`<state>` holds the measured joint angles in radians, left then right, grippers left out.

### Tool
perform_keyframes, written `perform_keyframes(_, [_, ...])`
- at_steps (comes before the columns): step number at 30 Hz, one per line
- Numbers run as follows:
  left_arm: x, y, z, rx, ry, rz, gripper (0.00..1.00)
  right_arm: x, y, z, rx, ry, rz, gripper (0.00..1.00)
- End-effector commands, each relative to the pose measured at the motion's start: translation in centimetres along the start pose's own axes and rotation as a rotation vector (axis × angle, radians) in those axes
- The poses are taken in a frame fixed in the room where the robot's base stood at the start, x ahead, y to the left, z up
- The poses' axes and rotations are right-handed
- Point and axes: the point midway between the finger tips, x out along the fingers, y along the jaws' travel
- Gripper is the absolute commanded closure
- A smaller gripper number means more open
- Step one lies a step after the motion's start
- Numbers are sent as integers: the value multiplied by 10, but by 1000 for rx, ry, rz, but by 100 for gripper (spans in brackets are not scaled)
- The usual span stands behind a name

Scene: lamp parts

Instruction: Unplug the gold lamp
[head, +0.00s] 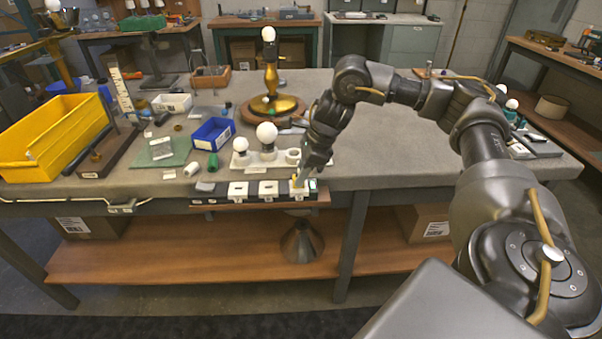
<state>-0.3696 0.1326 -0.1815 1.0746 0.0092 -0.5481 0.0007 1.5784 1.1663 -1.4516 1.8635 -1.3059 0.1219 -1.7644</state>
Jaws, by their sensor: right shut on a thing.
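The gold lamp (271,82) stands upright on a round wooden base in the middle of the grey workbench, with a white bulb on top. A power strip (238,189) with several white sockets runs along the bench's front edge. My right gripper (299,184) points down at the strip's right end and is shut on a small plug there, mostly hidden by the fingers. I cannot tell whether the plug is fully seated. The lamp's cord is hard to follow behind my right arm. My left gripper is not in view.
A white holder with round bulbs (267,134) stands just behind the strip, close to my right gripper. A blue bin (213,133), a green mat (160,152) and a yellow bin (52,140) lie to the left.

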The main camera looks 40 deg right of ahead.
Motion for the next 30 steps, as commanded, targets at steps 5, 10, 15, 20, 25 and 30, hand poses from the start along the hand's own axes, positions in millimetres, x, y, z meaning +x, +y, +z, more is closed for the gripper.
perform_keyframes(5, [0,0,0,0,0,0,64,0,0,0,0,0,0,100])
perform_keyframes(10, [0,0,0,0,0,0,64,0,0,0,0,0,-1,100])
perform_keyframes(15, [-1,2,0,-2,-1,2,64,-1,0,0,0,-1,-1,100])
perform_keyframes(20, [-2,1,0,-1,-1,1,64,-2,0,1,0,-1,-1,100])
perform_keyframes(25, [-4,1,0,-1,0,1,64,-5,-1,2,1,-2,-2,100])
perform_keyframes(30, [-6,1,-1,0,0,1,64,-7,-1,3,1,-2,-4,100])
